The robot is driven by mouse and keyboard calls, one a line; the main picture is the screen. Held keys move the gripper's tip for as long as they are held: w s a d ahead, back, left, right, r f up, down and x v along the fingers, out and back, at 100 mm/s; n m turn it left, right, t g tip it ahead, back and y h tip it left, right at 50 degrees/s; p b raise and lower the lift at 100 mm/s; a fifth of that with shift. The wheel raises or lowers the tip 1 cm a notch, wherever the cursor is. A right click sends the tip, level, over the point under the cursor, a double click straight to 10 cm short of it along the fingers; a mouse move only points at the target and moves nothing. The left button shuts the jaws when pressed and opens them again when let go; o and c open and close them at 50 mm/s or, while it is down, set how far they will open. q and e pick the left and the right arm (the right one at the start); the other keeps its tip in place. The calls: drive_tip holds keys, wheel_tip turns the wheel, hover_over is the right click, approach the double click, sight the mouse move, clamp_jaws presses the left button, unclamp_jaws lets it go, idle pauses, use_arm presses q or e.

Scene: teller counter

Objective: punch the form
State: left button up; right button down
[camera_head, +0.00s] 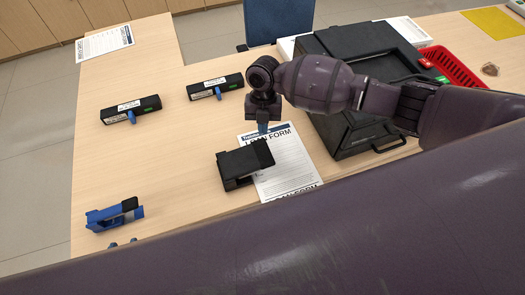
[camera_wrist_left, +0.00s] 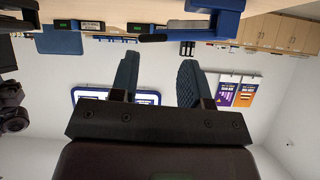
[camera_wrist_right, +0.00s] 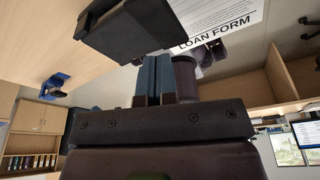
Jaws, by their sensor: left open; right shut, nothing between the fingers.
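The loan form (camera_head: 288,168) is a white printed sheet flat on the table. A black hole punch (camera_head: 245,163) stands at its left edge and covers part of it; I cannot tell whether the paper is in its slot. My right gripper (camera_head: 263,127) is shut and empty, just above the punch's back right end. In the right wrist view its fingers (camera_wrist_right: 152,80) are together beside the punch (camera_wrist_right: 125,30); contact is unclear. My left gripper (camera_wrist_left: 157,75) is open and empty, near a blue desk tool (camera_head: 115,214), which also shows in the left wrist view (camera_wrist_left: 195,24).
Two black label-bearing devices (camera_head: 130,109) (camera_head: 215,87) lie farther back on the table. A black case (camera_head: 350,70) stands right of the form, with a red basket (camera_head: 455,68) beyond. A blue chair (camera_head: 278,20) is behind. The table's left middle is clear.

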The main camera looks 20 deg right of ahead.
sight(263, 151)
drive_tip(key=shift+f, duration=0.1)
drive_tip(key=shift+s+f, duration=0.15)
drive_tip(key=shift+f, duration=0.55)
drive_tip(key=b+x, duration=0.3)
drive_tip(key=x, duration=0.1)
drive_tip(key=shift+s+a+f+b, duration=0.15)
drive_tip(key=shift+f+b, duration=0.4)
drive_tip(key=shift+f, duration=0.1)
use_arm(q)
drive_tip(key=shift+w+d+f, duration=0.1)
drive_tip(key=shift+w+f, duration=0.65)
drive_tip(key=shift+f, duration=0.3)
drive_tip(key=shift+r, duration=0.1)
use_arm(e)
drive_tip(key=shift+f, duration=0.1)
